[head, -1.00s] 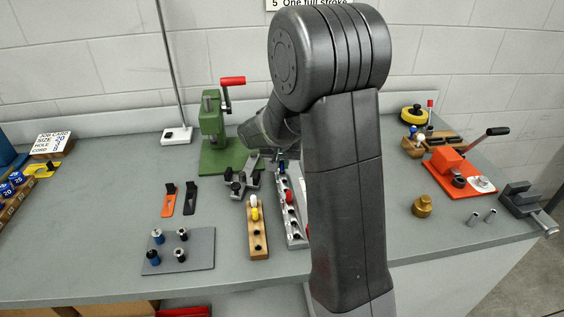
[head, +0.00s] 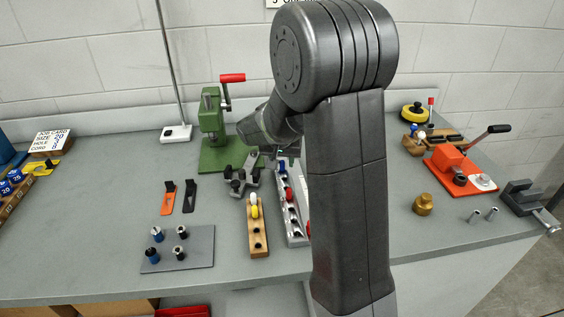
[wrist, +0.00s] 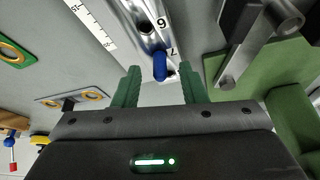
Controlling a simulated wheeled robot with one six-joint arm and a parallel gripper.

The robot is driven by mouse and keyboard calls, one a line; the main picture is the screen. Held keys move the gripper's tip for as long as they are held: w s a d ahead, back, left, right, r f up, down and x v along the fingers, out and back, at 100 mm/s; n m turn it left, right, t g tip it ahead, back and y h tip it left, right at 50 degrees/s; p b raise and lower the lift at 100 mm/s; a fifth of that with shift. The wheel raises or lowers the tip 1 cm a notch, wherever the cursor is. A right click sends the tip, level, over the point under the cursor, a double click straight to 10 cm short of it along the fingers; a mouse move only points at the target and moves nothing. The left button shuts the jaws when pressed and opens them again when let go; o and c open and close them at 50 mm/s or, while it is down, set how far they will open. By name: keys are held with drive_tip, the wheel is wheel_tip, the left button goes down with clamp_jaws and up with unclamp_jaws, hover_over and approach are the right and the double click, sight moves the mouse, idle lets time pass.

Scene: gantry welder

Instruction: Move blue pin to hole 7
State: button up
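The blue pin (wrist: 159,66) stands in the numbered metal rail (wrist: 135,12), beside the printed 7, in the wrist view. The hole beside the 6 is empty. In the head view the blue pin (head: 282,169) is at the far end of the rail (head: 295,238). My gripper (wrist: 158,74) is open, its two green fingers spread to either side of the pin with gaps between. In the head view my arm hides most of the gripper and part of the rail. How deep the pin sits cannot be told.
A red pin (head: 287,195) stands in the same rail. Left of it are a wooden block (head: 257,240) with yellow and white pins and a dark star-shaped knob piece (head: 240,182). A green press (head: 212,130) stands behind. A grey plate (head: 185,258) holds several pegs.

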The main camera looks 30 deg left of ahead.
drive_tip(key=v, duration=1.2)
drive_tip(key=shift+s+r, duration=0.15)
drive_tip(key=shift+r, duration=0.1)
drive_tip(key=shift+d, duration=0.15)
drive_tip(key=x, duration=1.3)
drive_tip(key=shift+f, duration=0.35)
drive_tip(key=shift+w+r, duration=0.2)
drive_tip(key=shift+w, duration=0.05)
drive_tip(key=shift+s+f, duration=0.1)
